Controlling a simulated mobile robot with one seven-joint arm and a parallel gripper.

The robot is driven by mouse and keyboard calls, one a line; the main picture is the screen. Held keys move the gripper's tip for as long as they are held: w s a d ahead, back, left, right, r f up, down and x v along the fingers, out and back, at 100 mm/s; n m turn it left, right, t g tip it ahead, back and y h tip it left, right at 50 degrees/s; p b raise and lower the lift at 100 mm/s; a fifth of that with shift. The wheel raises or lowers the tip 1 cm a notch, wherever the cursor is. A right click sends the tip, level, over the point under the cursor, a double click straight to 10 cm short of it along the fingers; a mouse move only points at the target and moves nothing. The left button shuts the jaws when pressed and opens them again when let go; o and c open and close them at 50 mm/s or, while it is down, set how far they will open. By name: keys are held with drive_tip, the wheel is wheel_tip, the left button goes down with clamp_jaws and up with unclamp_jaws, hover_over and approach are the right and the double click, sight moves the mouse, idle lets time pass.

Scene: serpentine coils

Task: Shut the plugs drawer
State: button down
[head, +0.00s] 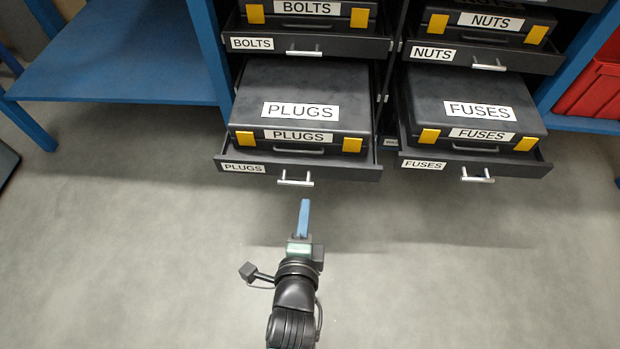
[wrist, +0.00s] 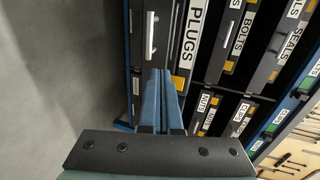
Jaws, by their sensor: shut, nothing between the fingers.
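The plugs drawer (head: 352,172) is pulled out at the lower middle in the head view. It is dark grey with a white PLUGS label and a silver handle (head: 296,179). A dark case labelled PLUGS (head: 250,90) with yellow latches lies in it. My gripper (head: 304,203) has blue fingers and is shut and empty. In the head view its tips appear just below the handle; I cannot tell if they touch. In the wrist view my gripper (wrist: 167,75) points toward the drawers, and the plugs drawer's handle (wrist: 150,36) shows just left of the fingertips.
The fuses drawer (head: 525,168) stands out on the right with its case. The bolts drawer (head: 345,47) and the nuts drawer (head: 525,62) are above, also holding cases. A blue shelf (head: 120,70) is at left, a red bin (head: 590,88) at right. The grey floor in front is clear.

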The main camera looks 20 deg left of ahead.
sight(310, 165)
drive_tip(key=b+x, duration=0.1)
drive_tip(key=x, duration=0.2)
drive_tip(key=b+x, duration=0.2)
drive_tip(key=x, duration=0.1)
drive_tip(key=b+x, duration=0.2)
drive_tip(key=x, duration=0.1)
drive_tip(key=shift+w+r, duration=0.2)
drive_tip(key=shift+r, duration=0.15)
drive_tip(key=shift+w+a+r, duration=0.1)
drive_tip(key=shift+w+a, duration=0.05)
drive_tip(key=shift+w, duration=0.1)
drive_tip(key=shift+w, duration=0.1)
